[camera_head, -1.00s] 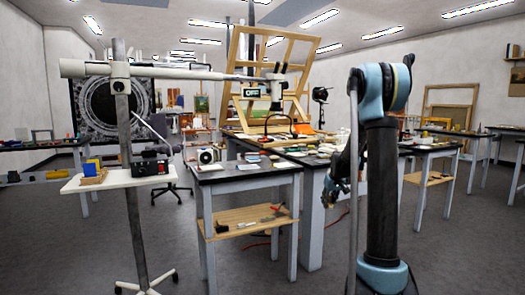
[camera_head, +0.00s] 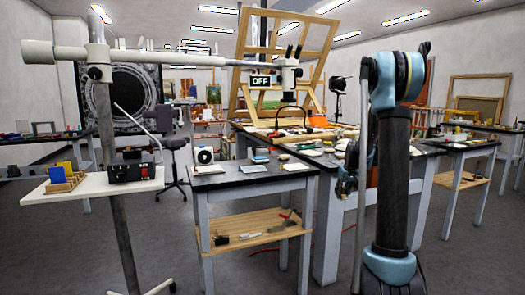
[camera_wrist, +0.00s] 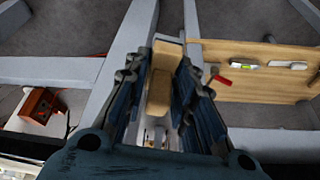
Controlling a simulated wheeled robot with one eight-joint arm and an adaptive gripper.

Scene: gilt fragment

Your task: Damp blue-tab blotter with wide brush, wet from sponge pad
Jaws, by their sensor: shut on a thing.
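My gripper (camera_wrist: 165,100) is shut on a tan wooden piece (camera_wrist: 160,88), which looks like the handle of the wide brush. Its bristles cannot be made out. In the head view my gripper (camera_head: 345,188) hangs low beside the black table, partly hidden by my arm, and what it holds is not clear there. A small pale-blue flat piece (camera_head: 260,160) and a white flat piece (camera_head: 295,166) lie on the near black table (camera_head: 225,182). I cannot tell which is the blue-tab blotter, and I cannot identify the sponge pad.
A white microscope boom (camera_head: 160,55) reaches across above the tables. A white side shelf (camera_head: 100,186) on the left holds a black control box (camera_head: 135,173) and a wooden rack (camera_head: 62,183). A wooden lower shelf (camera_head: 255,232) holds small tools. Open floor lies in front.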

